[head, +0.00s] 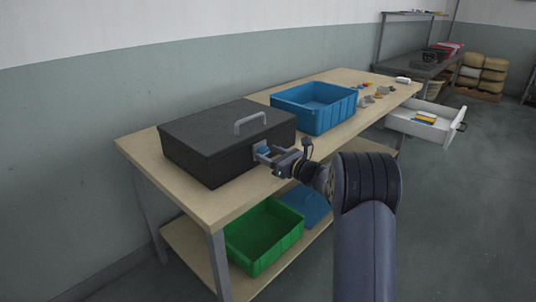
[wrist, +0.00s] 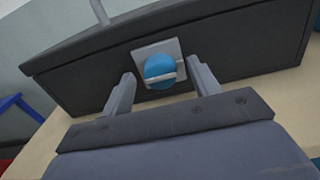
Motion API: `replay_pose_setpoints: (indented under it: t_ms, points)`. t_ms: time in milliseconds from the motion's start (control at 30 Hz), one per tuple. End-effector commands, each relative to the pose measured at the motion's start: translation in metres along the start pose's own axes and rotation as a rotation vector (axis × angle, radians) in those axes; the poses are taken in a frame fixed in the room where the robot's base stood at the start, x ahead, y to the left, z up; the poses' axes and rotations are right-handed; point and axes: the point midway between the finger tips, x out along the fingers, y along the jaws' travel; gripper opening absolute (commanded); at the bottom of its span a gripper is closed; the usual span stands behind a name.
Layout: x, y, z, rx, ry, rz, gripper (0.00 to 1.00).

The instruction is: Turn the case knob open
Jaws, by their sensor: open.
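The black case (head: 215,151) with a grey handle (head: 250,120) on its lid stands shut on the wooden table. Its blue knob (wrist: 160,71) sits on a light square plate (wrist: 144,53) on the case's front face. A pale bar crosses the knob, nearly level and slightly tilted in the wrist view. My gripper (wrist: 163,88) is open, its two fingers on either side of the knob and apart from it in the picture. In the head view, my gripper (head: 262,153) is at the case's front face and hides most of the knob.
A blue bin (head: 345,112) stands right of the case, with several small items beyond it. Below are a green bin (head: 264,237) and a blue lid-like piece (head: 308,205). An open white drawer (head: 425,127) is at the right. The floor in front is clear.

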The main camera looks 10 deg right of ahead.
Motion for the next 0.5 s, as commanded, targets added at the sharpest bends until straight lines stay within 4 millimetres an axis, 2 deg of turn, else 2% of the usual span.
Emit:
replay_pose_setpoints:
  t_ms: [133,400,500]
  points:
    - [0.0095,0.0001,-0.0004,0.000,0.001,0.000,0.58]
    - [0.0107,0.0001,-0.0002,0.000,0.001,-0.001,0.58]
    - [0.0106,0.0002,-0.0002,0.000,0.001,0.000,0.51]
